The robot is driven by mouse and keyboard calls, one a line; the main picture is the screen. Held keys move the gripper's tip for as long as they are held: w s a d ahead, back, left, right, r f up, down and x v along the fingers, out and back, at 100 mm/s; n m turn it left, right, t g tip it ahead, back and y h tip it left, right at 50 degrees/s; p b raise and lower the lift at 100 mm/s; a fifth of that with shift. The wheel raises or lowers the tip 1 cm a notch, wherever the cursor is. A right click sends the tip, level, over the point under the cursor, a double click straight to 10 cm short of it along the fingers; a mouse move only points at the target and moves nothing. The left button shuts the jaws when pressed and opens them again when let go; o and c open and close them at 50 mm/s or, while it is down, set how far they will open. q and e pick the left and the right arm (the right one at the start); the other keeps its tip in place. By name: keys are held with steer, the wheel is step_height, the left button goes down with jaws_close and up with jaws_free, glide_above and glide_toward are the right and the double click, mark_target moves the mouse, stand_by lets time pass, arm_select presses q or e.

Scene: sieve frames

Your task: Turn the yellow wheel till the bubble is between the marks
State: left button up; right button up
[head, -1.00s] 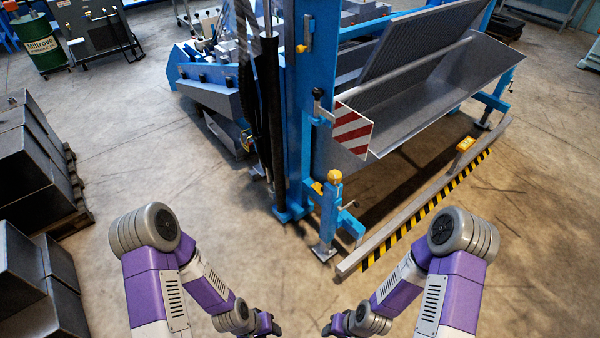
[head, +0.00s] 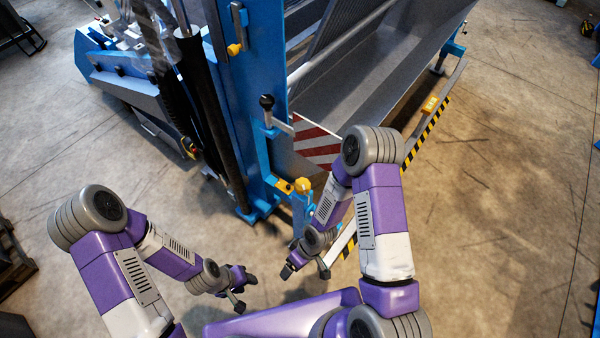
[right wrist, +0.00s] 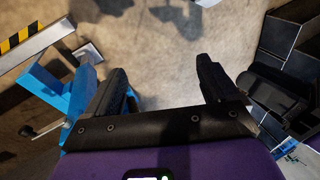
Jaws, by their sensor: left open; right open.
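The yellow wheel (head: 303,185) is a small round knob on top of the blue corner leg (head: 301,208) of the machine. A yellow box (head: 430,104) sits on the grey beam; it may hold the level, but I cannot make out a bubble or marks. My right gripper (head: 306,270) is open and empty, in front of and below the wheel, apart from it. In the right wrist view its open fingers (right wrist: 165,78) have bare floor between them, with the blue leg (right wrist: 62,92) to their left. My left gripper (head: 244,289) is open and empty, further left and nearer me.
The striped beam (head: 415,150) runs from the leg to the back right. A black-knobbed lever (head: 266,102) and a red-and-white striped plate (head: 318,146) stand close above the wheel. Dark boxes (right wrist: 285,65) show at right in the right wrist view. The floor (head: 500,220) at right is clear.

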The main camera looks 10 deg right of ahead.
mark_target(302, 184)
steer(key=w+r+n+t+h+p, duration=0.2)
steer(key=w+r+n+h, duration=0.2)
steer(key=w+n, duration=0.55)
steer(key=w+r+n+t+h+p, duration=0.25)
steer(key=w+n, duration=0.45)
steer(key=n, duration=0.5)
steer(key=shift+h, duration=0.35)
steer(key=w+d, duration=0.2)
steer(key=w, duration=0.1)
steer(key=w+d, duration=0.5)
steer(key=d, duration=0.1)
steer(key=shift+w+d+r+p, duration=0.25)
steer(key=shift+w+p, duration=0.15)
steer(key=shift+b+x, duration=0.3)
steer(key=shift+x, duration=0.8)
arm_select(q)
steer(key=r, duration=0.5)
steer(key=shift+s+r, duration=0.3)
arm_select(e)
steer(key=shift+a+f, duration=0.1)
steer(key=shift+f, duration=0.25)
steer(key=shift+c, duration=0.4)
steer(key=c, duration=1)
